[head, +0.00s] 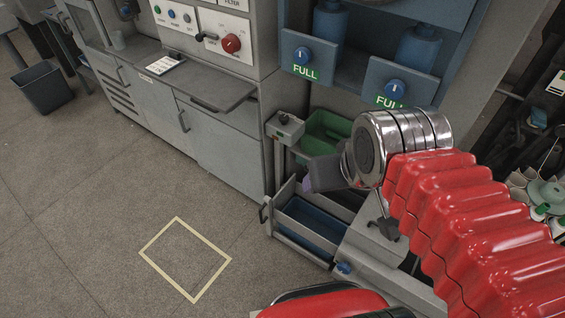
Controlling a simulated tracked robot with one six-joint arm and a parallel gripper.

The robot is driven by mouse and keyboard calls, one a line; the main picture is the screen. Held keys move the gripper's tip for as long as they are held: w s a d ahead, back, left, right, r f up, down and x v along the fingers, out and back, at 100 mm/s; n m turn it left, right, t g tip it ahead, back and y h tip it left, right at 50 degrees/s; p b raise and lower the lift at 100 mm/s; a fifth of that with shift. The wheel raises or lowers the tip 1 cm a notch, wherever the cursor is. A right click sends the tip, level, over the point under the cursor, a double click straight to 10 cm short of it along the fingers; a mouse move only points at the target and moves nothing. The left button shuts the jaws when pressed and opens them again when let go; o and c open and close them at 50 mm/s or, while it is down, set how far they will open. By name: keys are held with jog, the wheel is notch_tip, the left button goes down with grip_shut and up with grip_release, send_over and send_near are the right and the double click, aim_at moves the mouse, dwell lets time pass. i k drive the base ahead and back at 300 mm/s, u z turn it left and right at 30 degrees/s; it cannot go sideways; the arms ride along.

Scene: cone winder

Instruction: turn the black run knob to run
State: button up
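A small grey box on a post (285,128) stands in the middle of the head view, with a small dark knob (284,118) on top and a green button beside it. I cannot read any run marking there. A panel at the top holds a black-handled switch (206,37) beside a red knob (231,43). My gripper (308,184) is below and to the right of the small box, apart from it in the picture. Its dark grey body shows with a purplish patch at its end. Its fingers are not clear, so its opening cannot be told.
An open drawer with a blue inside (315,222) lies below my gripper, with a green bin (325,130) behind. Blue knobs (302,55) and FULL labels are on the upper rack. The floor around the yellow outline (186,258) is clear.

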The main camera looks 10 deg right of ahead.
aim_at(284, 118)
jog(key=k, duration=1.3)
jog(key=u, duration=0.25)
jog(key=i, duration=1)
jog(key=u, duration=0.6)
jog(key=i, duration=0.6)
jog(key=u, duration=0.05)
